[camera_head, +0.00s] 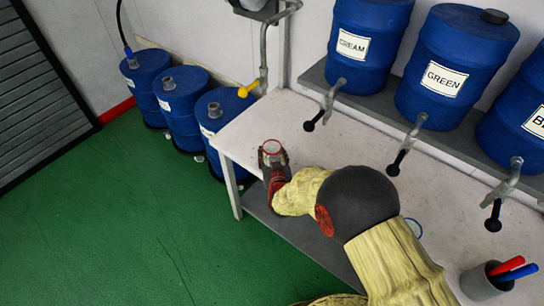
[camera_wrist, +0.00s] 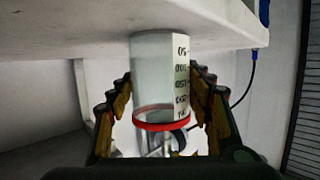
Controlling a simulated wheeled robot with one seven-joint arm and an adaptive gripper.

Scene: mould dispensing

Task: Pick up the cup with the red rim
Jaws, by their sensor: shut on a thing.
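The cup with the red rim (camera_head: 271,147) stands upright at the left part of the white table in the head view. In the wrist view, which is upside down, the cup (camera_wrist: 160,75) is clear with a white strip of black numbers, and its red rim is at the bottom of the picture. My gripper (camera_head: 273,157) is shut on the cup. In the wrist view the two fingers of my gripper (camera_wrist: 162,92) lie on either side of its wall. The cup's base is at the table surface; I cannot tell whether it touches.
The white table (camera_head: 330,145) is clear between the cup and the taps. Blue barrels labelled CREAM (camera_head: 364,45) and GREEN (camera_head: 452,70) stand on a shelf behind, with taps over the table. A blue-rimmed cup (camera_head: 414,226) is partly hidden by my arm. A grey pen holder (camera_head: 481,281) stands front right.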

